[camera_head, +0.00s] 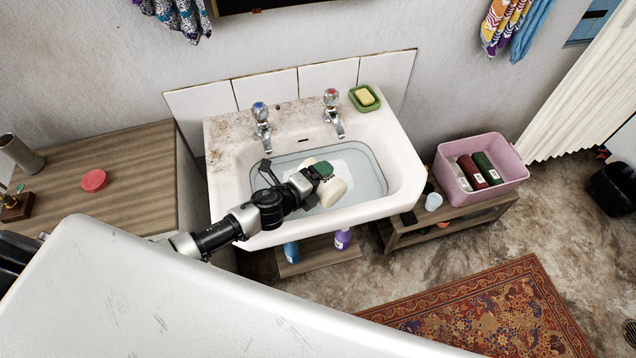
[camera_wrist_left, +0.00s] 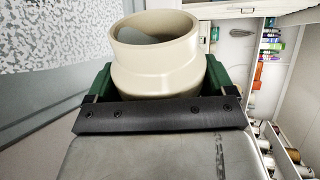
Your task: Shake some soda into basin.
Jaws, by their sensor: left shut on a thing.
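The white basin (camera_head: 405,172) stands against the wall with clear water (camera_head: 368,170) in it. My left gripper (camera_head: 322,172) is over the basin, its green fingers shut on a cream container (camera_head: 332,194). The container looks tilted onto its side above the water. In the left wrist view the container (camera_wrist_left: 155,75) sits between the green fingers (camera_wrist_left: 155,85), with a wide round rim at its top. I cannot see its contents, nor any powder falling. My right gripper is not in view.
Two taps (camera_head: 262,125) (camera_head: 332,112) and a green soap dish (camera_head: 364,98) are at the basin's back. A wooden counter (camera_head: 125,150) with a red disc (camera_head: 94,180) is at left. A pink tub (camera_head: 510,165) with bottles stands at right. A white surface (camera_head: 150,300) fills the front left.

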